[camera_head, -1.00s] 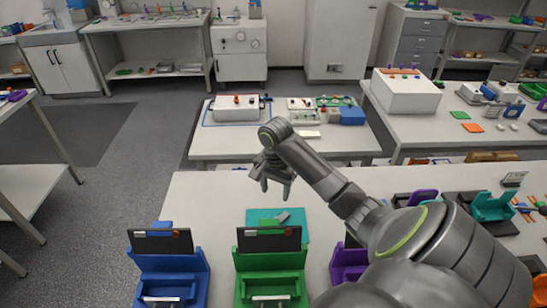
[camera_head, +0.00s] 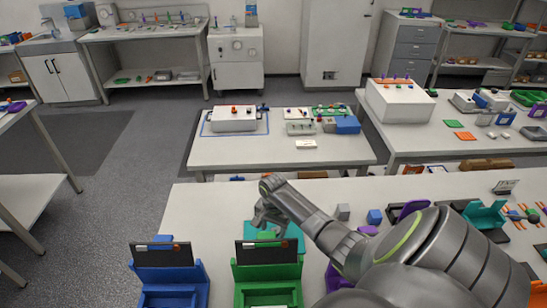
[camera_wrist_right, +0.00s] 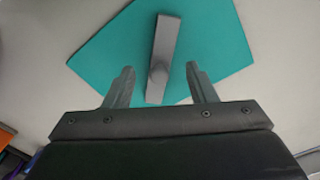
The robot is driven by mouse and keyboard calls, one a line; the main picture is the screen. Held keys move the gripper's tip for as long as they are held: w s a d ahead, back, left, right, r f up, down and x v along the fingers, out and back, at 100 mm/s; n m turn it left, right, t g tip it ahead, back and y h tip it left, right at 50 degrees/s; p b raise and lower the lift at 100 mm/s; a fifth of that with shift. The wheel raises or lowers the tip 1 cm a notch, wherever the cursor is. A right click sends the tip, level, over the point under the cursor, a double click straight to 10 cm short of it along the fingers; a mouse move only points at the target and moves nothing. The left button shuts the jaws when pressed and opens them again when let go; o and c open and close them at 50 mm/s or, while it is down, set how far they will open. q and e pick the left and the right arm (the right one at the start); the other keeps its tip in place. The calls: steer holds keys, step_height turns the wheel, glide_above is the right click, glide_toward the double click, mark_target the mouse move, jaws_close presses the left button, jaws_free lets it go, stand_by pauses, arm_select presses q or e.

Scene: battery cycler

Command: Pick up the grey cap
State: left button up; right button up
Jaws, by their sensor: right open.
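A grey elongated piece (camera_wrist_right: 163,55), which looks like the grey cap, lies on a teal mat (camera_wrist_right: 100,55). The height above the mat is hard to judge. In the head view my right gripper (camera_head: 262,217) is over the teal mat (camera_head: 291,230), and the grey piece is hidden or too small to make out there. My left gripper is not in view.
A green holder (camera_head: 267,272) and a blue holder (camera_head: 168,272) stand in front of the mat. A grey block (camera_head: 343,212) and a blue block (camera_head: 374,216) lie to the right. White tabletop (camera_head: 205,205) is clear left of the mat.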

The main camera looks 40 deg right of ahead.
steer(key=shift+f, duration=0.6)
jaws_close()
steer(key=shift+r, duration=0.1)
